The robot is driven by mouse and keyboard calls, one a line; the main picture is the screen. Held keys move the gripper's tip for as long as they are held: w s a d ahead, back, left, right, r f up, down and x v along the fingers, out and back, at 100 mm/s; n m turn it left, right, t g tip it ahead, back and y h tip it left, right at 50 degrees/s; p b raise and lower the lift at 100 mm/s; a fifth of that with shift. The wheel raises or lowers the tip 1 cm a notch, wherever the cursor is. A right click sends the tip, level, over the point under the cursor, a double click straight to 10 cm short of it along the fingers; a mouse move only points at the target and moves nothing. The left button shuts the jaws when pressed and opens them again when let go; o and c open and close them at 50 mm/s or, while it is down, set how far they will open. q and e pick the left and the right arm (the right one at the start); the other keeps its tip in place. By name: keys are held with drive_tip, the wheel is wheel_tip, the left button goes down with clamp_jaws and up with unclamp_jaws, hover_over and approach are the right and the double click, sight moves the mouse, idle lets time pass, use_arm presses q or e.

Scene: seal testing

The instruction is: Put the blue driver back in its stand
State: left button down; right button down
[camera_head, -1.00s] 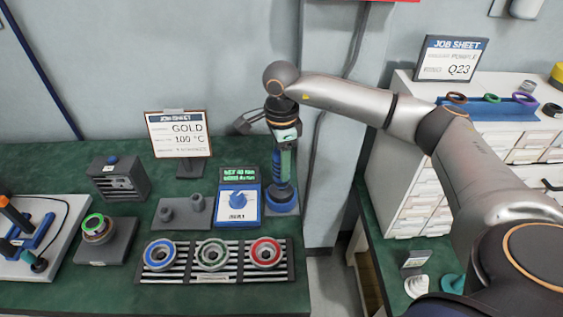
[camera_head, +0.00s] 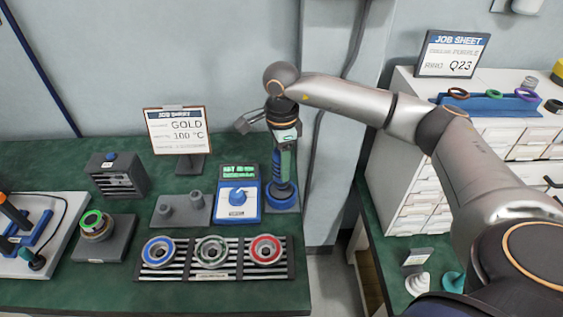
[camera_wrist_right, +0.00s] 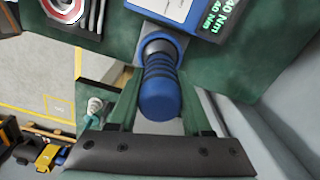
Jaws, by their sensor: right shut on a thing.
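The blue driver (camera_wrist_right: 160,92) stands about upright, its ribbed blue handle between the fingers of my right gripper (camera_wrist_right: 160,112). In the head view the driver (camera_head: 276,168) is partly hidden by my right gripper (camera_head: 284,162), which points down and is shut on it. The stand shows as a blue ring on a grey plate (camera_head: 283,197), directly under the driver. In the right wrist view the driver's dark lower part meets the stand's blue ring (camera_wrist_right: 180,40). How deep it sits there I cannot tell. My left gripper is not in view.
A blue-and-white torque tester (camera_head: 238,200) stands close left of the stand. A rack (camera_head: 213,273) with blue, grey and red rings lies in front. The bench's right edge is close, with a gap before the white drawer cabinet (camera_head: 410,185).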

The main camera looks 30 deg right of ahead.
drive_tip(key=shift+f, duration=0.15)
idle(0.8)
drive_tip(key=shift+c, duration=1.3)
unclamp_jaws()
wheel_tip(320, 180, up, 9)
drive_tip(key=p, duration=0.6)
